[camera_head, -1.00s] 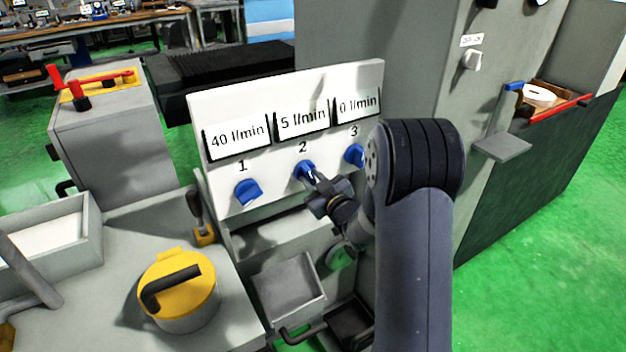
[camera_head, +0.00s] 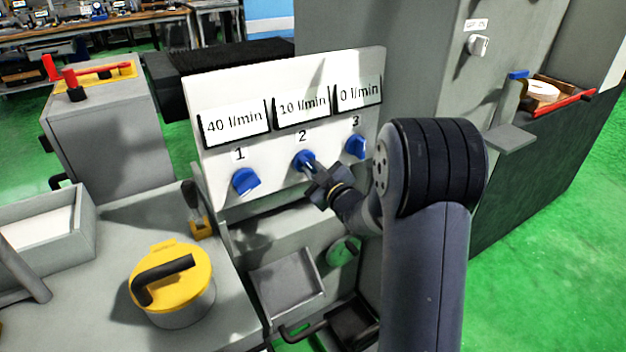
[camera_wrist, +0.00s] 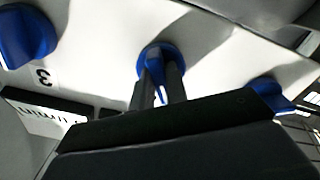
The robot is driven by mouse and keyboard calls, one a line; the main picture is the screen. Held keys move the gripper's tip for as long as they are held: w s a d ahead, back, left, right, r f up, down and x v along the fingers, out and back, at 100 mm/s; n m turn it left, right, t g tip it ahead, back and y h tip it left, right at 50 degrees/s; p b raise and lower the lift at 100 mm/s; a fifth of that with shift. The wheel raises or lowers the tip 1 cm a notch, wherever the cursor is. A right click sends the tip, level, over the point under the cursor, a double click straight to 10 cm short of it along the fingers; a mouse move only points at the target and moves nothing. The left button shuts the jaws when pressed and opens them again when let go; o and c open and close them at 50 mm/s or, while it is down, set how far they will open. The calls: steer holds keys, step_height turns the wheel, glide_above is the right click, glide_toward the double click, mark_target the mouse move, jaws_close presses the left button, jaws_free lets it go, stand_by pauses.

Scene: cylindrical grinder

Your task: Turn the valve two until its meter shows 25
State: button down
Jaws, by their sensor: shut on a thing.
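The blue valve two (camera_head: 301,161) sits on a white panel (camera_head: 216,185), under the number 2. Its meter (camera_head: 302,107) above reads what looks like 10 l/min. My gripper (camera_head: 311,168) is shut on this valve, with a finger on each side of its handle. In the wrist view the valve (camera_wrist: 160,58) shows between the two fingers (camera_wrist: 163,85), its handle partly hidden by them.
Blue valve one (camera_head: 245,181) is to the left, its meter (camera_head: 234,124) at 40 l/min. Blue valve three (camera_head: 355,147) is close on the right, its meter (camera_head: 357,95) at 0 l/min. A yellow-lidded pot (camera_head: 181,277) stands at front left.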

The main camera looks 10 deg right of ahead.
steer(key=n+b, duration=0.3)
steer(key=b, duration=0.2)
steer(key=n+b, duration=0.2)
steer(key=shift+f+n+b, duration=0.25)
steer(key=shift+n+b, duration=0.05)
steer(key=n+b, duration=0.4)
steer(key=shift+r, duration=0.3)
steer(key=c, duration=1.4)
jaws_free()
steer(key=shift+s+d+r, duration=0.1)
steer(key=p+v, duration=0.1)
steer(key=v, duration=0.9)
steer(key=shift+s, duration=0.3)
